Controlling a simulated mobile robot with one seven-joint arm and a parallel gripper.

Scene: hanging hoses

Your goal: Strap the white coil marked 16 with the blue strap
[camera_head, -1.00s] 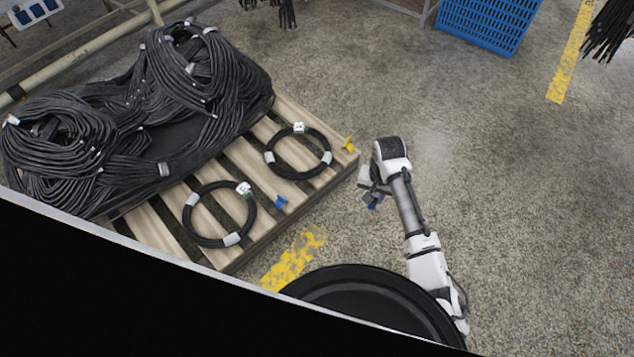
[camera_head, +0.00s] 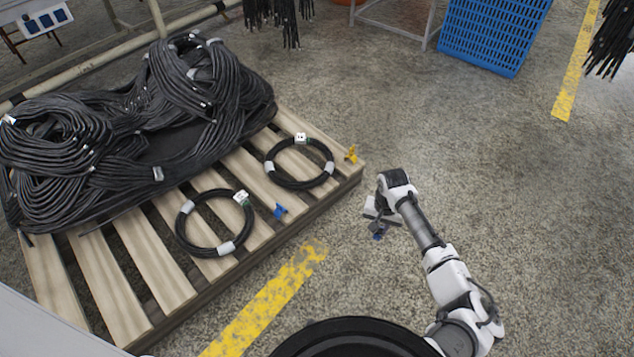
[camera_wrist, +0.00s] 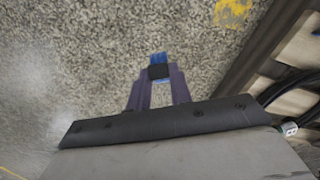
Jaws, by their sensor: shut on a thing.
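My gripper (camera_head: 376,228) is over bare floor, right of the wooden pallet (camera_head: 150,270). In the wrist view its fingers (camera_wrist: 159,74) are shut on a small blue piece, seemingly a blue strap (camera_wrist: 158,57). Two black coils with white bands lie on the pallet: a near coil (camera_head: 181,224) and a far coil (camera_head: 272,151). Each carries a white tag, the near tag (camera_head: 241,197) and the far tag (camera_head: 301,138); their marks are too small to read. No white coil shows. Another blue piece (camera_head: 280,210) lies beside the near coil.
A yellow piece (camera_head: 352,154) lies at the pallet's right corner. A large heap of black hoses (camera_head: 130,130) covers the pallet's back. A blue crate (camera_head: 492,35) stands at the back right.

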